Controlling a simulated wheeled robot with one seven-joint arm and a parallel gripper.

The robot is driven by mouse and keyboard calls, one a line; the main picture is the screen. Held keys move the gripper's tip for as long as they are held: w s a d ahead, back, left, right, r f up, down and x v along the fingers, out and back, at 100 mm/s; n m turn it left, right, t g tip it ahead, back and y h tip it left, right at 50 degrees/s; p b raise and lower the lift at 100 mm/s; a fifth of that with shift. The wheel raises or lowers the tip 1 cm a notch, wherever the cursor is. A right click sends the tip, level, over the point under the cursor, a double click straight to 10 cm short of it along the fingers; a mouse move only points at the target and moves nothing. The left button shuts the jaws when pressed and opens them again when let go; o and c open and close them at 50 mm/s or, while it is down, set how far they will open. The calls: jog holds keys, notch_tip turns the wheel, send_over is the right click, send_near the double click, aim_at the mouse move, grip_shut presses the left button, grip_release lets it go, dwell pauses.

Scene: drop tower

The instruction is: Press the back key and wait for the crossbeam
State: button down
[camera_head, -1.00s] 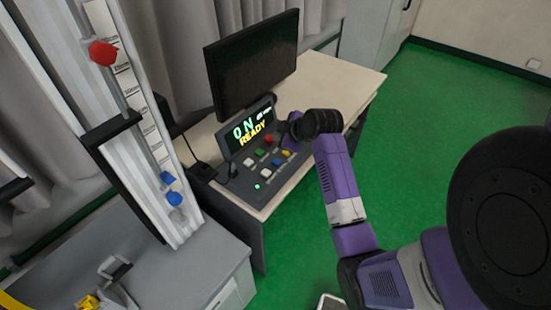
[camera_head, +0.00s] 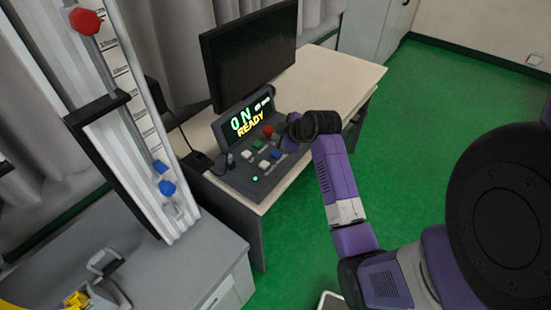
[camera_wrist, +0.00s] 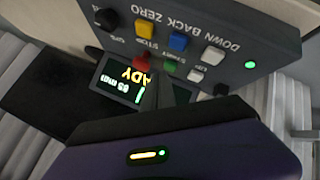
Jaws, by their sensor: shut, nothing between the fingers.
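A black bar (camera_head: 103,107), perhaps the crossbeam, crosses the drop tower (camera_head: 140,138) at left.
A dark monitor (camera_head: 250,55) stands behind the panel. A red part (camera_head: 85,20) and blue parts (camera_head: 166,187) sit along the tower's scale. A grey cabinet (camera_head: 195,262) carries the tower. Green floor (camera_head: 440,100) is open to the right.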

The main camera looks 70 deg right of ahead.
aim_at(277, 154)
jog(key=shift+f+b, duration=0.95)
jog(key=shift+f, duration=1)
jog(key=shift+f, duration=0.1)
dwell(0.4)
jog(key=shift+f, duration=0.3)
jog(key=shift+f+b, duration=0.5)
jog(key=shift+f, duration=0.05)
dwell(0.7)
dwell(0.3)
jog(key=shift+r+p, duration=0.9)
jog(key=shift+r, duration=0.05)
notch_tip(277, 154, up, 5)
jog(key=p, duration=0.4)
jog(key=shift+r+p, duration=0.1)
jog(key=shift+p, duration=0.2)
